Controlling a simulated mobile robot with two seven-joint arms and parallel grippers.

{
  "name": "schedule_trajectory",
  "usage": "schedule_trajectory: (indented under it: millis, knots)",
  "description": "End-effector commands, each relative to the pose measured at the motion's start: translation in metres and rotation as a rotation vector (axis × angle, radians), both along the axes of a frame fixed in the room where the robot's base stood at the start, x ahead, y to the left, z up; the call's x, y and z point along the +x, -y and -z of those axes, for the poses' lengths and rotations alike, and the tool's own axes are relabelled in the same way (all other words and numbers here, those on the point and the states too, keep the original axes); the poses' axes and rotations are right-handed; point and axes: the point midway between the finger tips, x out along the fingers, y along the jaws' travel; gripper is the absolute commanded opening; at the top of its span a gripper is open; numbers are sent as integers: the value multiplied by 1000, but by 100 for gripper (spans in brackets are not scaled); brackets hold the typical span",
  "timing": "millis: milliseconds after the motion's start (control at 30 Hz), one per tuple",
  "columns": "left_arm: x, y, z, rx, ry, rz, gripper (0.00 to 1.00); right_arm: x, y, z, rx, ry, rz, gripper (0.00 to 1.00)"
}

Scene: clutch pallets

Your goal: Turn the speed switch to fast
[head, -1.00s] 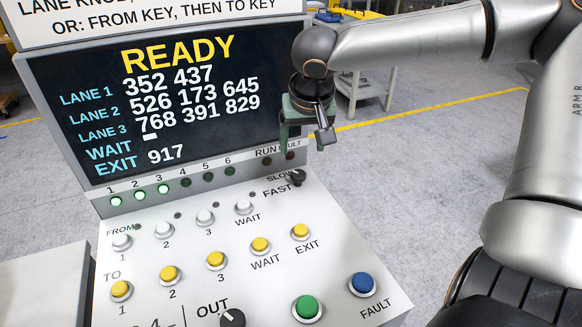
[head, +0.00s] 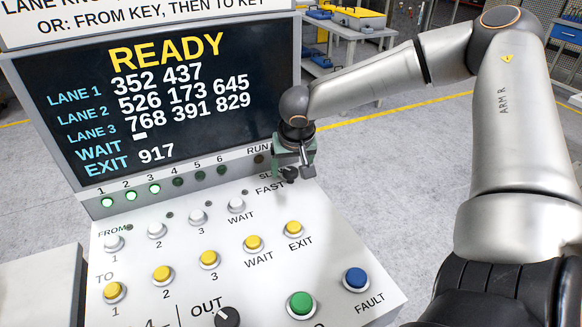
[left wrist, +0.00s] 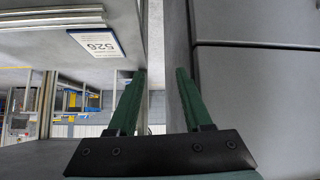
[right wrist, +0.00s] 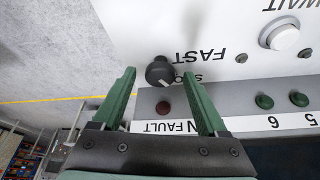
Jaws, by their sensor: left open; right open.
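The speed switch is a small black knob (right wrist: 159,72) on the white panel, beside the FAST and SLOW labels. In the right wrist view its pale mark points toward the SLOW side. My right gripper (right wrist: 160,72) is open, its green fingertips on either side of the knob in that view. I cannot tell whether they touch it. In the head view the right gripper (head: 292,172) is over the knob and partly hides it and the SLOW label. My left gripper (left wrist: 158,72) shows only in the left wrist view, open and empty.
The screen (head: 160,90) showing READY rises behind the panel. White buttons (head: 236,205), yellow buttons (head: 293,228), a green button (head: 301,305) and a blue button (head: 355,279) lie nearby. The left wrist view shows a 520 sign (left wrist: 95,43). Open floor lies right of the panel.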

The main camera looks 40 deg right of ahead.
Motion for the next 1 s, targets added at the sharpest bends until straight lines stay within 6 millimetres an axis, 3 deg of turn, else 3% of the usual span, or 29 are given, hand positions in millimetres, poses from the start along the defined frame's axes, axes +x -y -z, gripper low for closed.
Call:
schedule_trajectory:
  millis: [67,733,1000]
  knots:
    - [0,0,0,0,1,0,50,0,0,0,0,0,0,75]
    - [1,0,-1,-1,3,-2,50,0,0,0,-1,0,0,0]
    - [2,0,-2,-1,3,-2,50,0,0,-1,0,-1,-11,0]
